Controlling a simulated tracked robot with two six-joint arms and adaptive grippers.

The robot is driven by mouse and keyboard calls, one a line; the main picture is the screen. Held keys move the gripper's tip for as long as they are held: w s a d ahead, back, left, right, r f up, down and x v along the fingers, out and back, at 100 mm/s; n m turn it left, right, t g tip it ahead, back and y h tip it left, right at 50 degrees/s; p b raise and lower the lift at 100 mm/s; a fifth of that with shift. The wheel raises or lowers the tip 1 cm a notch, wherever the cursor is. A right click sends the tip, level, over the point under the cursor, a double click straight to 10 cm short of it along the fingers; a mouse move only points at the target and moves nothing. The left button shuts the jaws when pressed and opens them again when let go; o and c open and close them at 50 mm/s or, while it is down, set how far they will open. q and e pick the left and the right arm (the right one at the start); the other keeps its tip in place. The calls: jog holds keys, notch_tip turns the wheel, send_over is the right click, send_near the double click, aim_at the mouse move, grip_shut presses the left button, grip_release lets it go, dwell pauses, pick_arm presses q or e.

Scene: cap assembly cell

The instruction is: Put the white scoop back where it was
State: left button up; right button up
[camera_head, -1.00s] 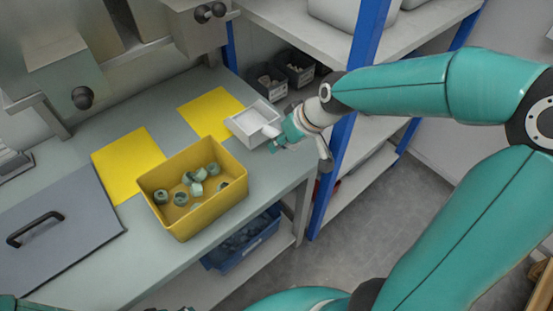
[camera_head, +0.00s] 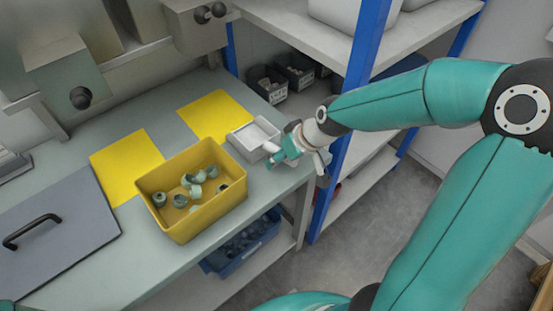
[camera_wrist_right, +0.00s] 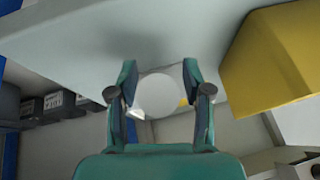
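The white scoop (camera_head: 246,137) is a shallow open tray with a short handle, at the right end of the grey workbench in the head view. My right gripper (camera_head: 273,157) is shut on its handle from the right. In the right wrist view, the round white handle end (camera_wrist_right: 160,95) sits between the two fingers of my right gripper (camera_wrist_right: 160,72). The scoop's tray is mostly hidden there. I cannot tell whether the scoop touches the bench. My left gripper is not in view.
A yellow bin (camera_head: 205,216) with several grey-green caps stands left of the scoop. Two yellow mats (camera_head: 128,163) (camera_head: 214,113) lie behind it. A grey lid with a black handle (camera_head: 32,230) is at left. Black bins (camera_head: 270,88) and a blue post (camera_head: 362,50) are beyond.

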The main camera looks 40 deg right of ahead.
jog(key=p+v, duration=0.1)
jog(key=v, duration=1.1)
dwell(0.4)
